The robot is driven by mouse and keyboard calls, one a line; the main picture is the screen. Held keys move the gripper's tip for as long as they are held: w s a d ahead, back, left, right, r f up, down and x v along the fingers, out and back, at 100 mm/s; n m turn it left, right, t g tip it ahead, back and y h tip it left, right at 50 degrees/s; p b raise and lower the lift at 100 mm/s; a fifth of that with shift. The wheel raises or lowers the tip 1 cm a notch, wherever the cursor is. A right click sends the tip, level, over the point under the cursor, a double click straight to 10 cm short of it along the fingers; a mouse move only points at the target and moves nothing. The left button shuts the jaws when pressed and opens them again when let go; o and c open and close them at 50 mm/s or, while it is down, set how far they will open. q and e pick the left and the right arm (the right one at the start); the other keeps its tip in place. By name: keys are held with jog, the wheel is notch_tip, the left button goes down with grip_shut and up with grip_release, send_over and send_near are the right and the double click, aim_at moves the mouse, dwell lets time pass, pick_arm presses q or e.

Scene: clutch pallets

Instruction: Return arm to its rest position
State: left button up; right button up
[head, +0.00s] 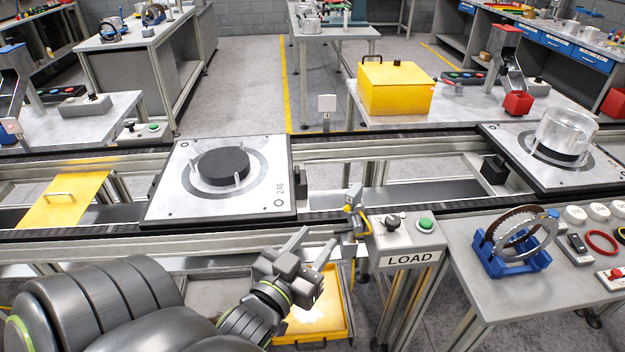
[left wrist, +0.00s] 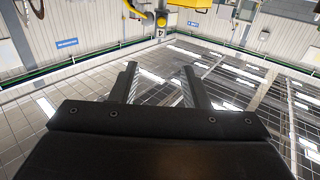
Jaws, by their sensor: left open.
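My left arm comes in from the lower left of the head view. Its gripper (head: 312,250) is open and empty, with its fingers pointing up and to the right. It is in front of the conveyor, left of the LOAD control box (head: 402,236). In the left wrist view the two fingers (left wrist: 158,84) stand apart with nothing between them, and the wall and ceiling show behind. My right gripper is in neither view.
A pallet (head: 270,195) with a black disc sits on the conveyor; another pallet (head: 527,170) carries a clear cylinder. A yellow tray (head: 338,325) lies below my gripper. A blue stand with rings (head: 512,262) is on the right table.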

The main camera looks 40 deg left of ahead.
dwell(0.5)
pick_arm(q)
notch_tip(320, 180, down, 37)
jog(key=s+m+g+h, duration=0.2)
jog(key=g, duration=0.6)
jog(key=s+f+g+h, duration=0.1)
jog(key=s+f+g, duration=0.7)
jog(key=s+f, duration=1.4)
jog(key=s, duration=0.4)
jog(key=shift+a+f, duration=0.15)
jog(key=shift+a, duration=0.15)
